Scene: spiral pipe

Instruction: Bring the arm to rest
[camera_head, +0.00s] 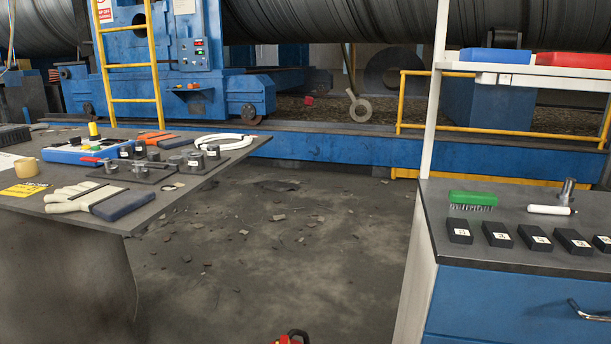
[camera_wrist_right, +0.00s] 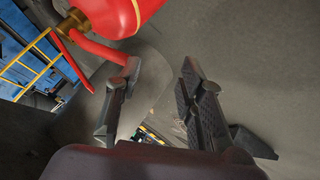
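My right gripper (camera_wrist_right: 160,85) shows in the right wrist view with its two dark fingers spread apart and nothing between them. A red cylinder (camera_wrist_right: 108,14) with a brass-coloured fitting, like a fire extinguisher, is at the top of that view. A red hose or handle (camera_wrist_right: 95,46) runs from it to beside the left finger's tip. I cannot tell whether they touch. In the head view neither arm nor gripper shows. A small red and black part (camera_head: 291,338) pokes up at the bottom edge there.
A dark table (camera_head: 150,205) with gloves (camera_head: 82,196) and several tools stands at left. A blue workbench (camera_head: 510,303) with a green brush (camera_head: 473,198) and several black blocks stands at right. The floor (camera_head: 285,255) between them is open, scattered with debris. A yellow ladder (camera_head: 128,64) stands behind.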

